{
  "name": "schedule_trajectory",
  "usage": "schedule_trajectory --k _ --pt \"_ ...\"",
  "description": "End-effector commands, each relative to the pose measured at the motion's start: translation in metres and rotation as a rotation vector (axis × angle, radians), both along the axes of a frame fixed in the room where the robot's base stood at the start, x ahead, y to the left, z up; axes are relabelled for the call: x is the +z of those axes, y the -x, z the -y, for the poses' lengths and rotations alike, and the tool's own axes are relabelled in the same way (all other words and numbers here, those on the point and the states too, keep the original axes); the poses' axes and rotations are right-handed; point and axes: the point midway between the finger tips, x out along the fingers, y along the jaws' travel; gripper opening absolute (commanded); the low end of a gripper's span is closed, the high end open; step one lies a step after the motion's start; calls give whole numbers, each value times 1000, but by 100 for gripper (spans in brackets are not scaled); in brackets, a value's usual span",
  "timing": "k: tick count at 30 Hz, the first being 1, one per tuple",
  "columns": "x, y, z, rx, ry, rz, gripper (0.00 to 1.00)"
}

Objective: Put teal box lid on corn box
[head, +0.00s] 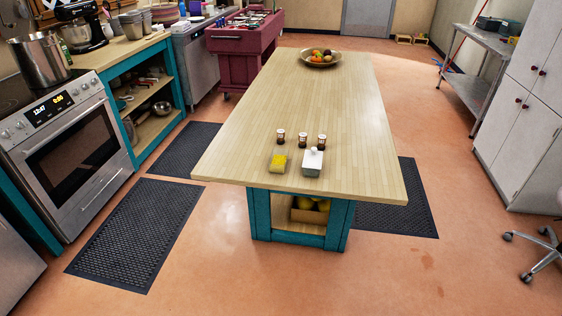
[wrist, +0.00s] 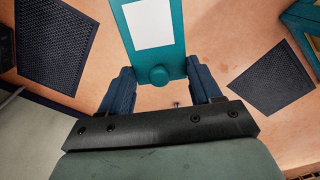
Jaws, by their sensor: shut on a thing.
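In the wrist view, my gripper (wrist: 161,80) has its two dark blue fingers on either side of the teal box lid (wrist: 137,55). The lid is a flat teal panel with a round teal knob between the fingers and a white rectangle beyond it. Its far end runs out of the picture. Floor shows behind it. In the head view, an open box with yellow contents (head: 277,162), which looks like the corn box, stands near the front edge of the wooden island. My gripper and the lid do not show in the head view.
A white box with a knobbed lid (head: 313,161) stands right of the yellow-filled box. Several small dark jars (head: 302,139) stand behind them. A fruit bowl (head: 321,62) is at the island's far end. The middle of the island top (head: 300,98) is clear. Dark mats lie around the island.

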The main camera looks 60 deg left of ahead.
Motion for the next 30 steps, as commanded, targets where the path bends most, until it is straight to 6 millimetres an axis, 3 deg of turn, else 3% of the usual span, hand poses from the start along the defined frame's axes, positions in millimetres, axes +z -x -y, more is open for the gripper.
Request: schedule_trajectory --k 17,23,30 --pt "0 0 -7 11 0 0 35" --pt "0 2 -45 73 0 0 35" --pt "5 10 -115 187 0 1 35"
